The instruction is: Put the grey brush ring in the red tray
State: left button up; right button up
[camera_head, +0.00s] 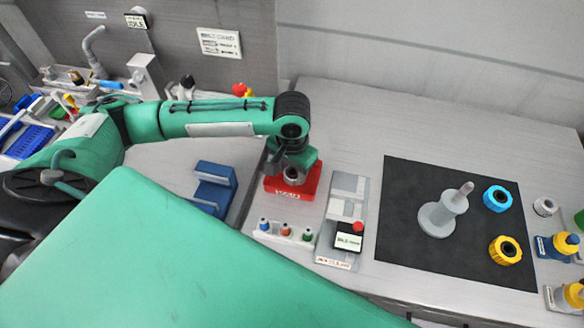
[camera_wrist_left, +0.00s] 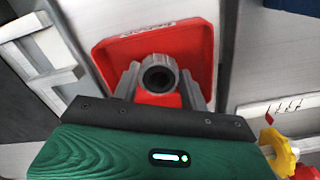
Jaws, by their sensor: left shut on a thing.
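The grey brush ring (camera_wrist_left: 158,76) is between the two fingers of my left gripper (camera_wrist_left: 160,88) in the left wrist view, its dark hole facing the camera. In the head view the ring (camera_head: 293,176) shows as a small grey round thing below my left gripper (camera_head: 290,168). My left gripper is shut on the ring. The red tray (camera_head: 283,193) lies beneath them, and its red floor and rim (camera_wrist_left: 106,50) surround the ring in the left wrist view. I cannot tell whether the ring touches the tray floor. My right gripper is not in view.
A black mat (camera_head: 410,215) at the right carries a grey peg stand (camera_head: 438,217), a blue ring (camera_head: 497,198) and a yellow ring (camera_head: 504,250). A small rack (camera_head: 285,233) with coloured pieces stands in front of the tray. A blue holder (camera_head: 213,188) is left of it.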

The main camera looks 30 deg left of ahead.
pick_arm(q)
jog(key=o, duration=1)
notch_tip(320, 180, up, 12)
jog(key=shift+r+b, duration=0.1)
jog(key=shift+b, duration=0.35)
jog(key=shift+r, duration=0.1)
